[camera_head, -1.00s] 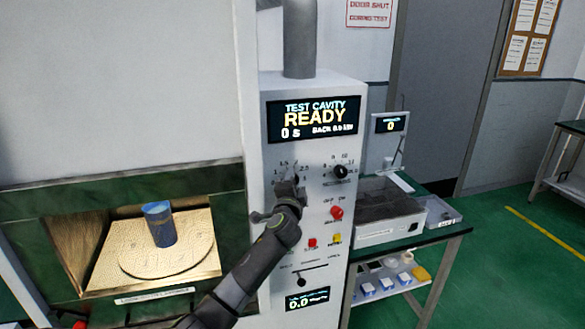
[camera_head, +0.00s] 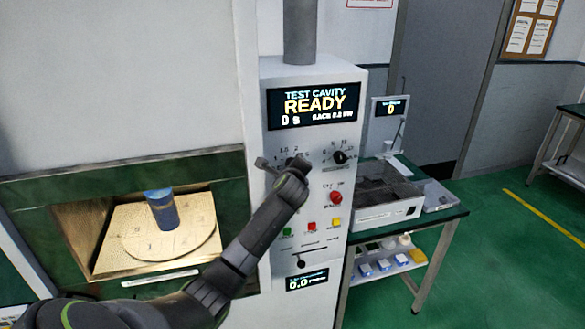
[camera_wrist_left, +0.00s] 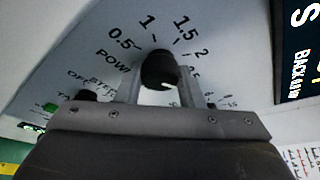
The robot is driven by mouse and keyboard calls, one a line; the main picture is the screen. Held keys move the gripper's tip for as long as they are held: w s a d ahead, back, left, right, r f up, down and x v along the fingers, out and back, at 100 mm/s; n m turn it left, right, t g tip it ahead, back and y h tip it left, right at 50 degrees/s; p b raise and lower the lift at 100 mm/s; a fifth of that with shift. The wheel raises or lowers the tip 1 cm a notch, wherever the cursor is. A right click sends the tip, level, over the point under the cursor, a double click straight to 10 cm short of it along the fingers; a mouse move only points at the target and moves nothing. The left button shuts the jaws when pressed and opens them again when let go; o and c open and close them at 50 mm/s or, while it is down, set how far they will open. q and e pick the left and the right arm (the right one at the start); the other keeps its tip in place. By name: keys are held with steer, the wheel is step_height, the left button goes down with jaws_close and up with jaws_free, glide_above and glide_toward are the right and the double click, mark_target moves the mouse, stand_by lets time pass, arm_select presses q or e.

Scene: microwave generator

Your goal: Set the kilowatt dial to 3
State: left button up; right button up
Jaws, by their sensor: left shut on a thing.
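The kilowatt dial (camera_wrist_left: 158,68) is a black round knob on the panel, with printed marks 0.5, 1, 1.5, 2 and more around it. A small white mark shows on its lower right edge in the left wrist view. My left gripper (camera_wrist_left: 159,84) is shut on this dial, one finger on each side. In the head view my left gripper (camera_head: 288,164) is at the upper left of the control panel and mostly hides the dial. The lower part of the scale is hidden or too blurred to read. My right gripper is not in view.
The open cavity at left holds a blue cylinder (camera_head: 161,210). A bench stands at right.

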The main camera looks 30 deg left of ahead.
arm_select(q)
steer(key=m+g+y, duration=0.1)
steer(key=m+g, duration=0.1)
steer(key=m, duration=0.1)
steer(key=m+g+y, duration=0.1)
steer(key=m+g, duration=0.1)
steer(key=m, duration=0.1)
steer(key=shift+w+d+m, duration=0.1)
steer(key=shift+m, duration=0.3)
stand_by(0.7)
steer(key=o, duration=1)
steer(key=b+v, duration=0.5)
steer(key=v, duration=1.2)
steer(key=shift+d, duration=0.3)
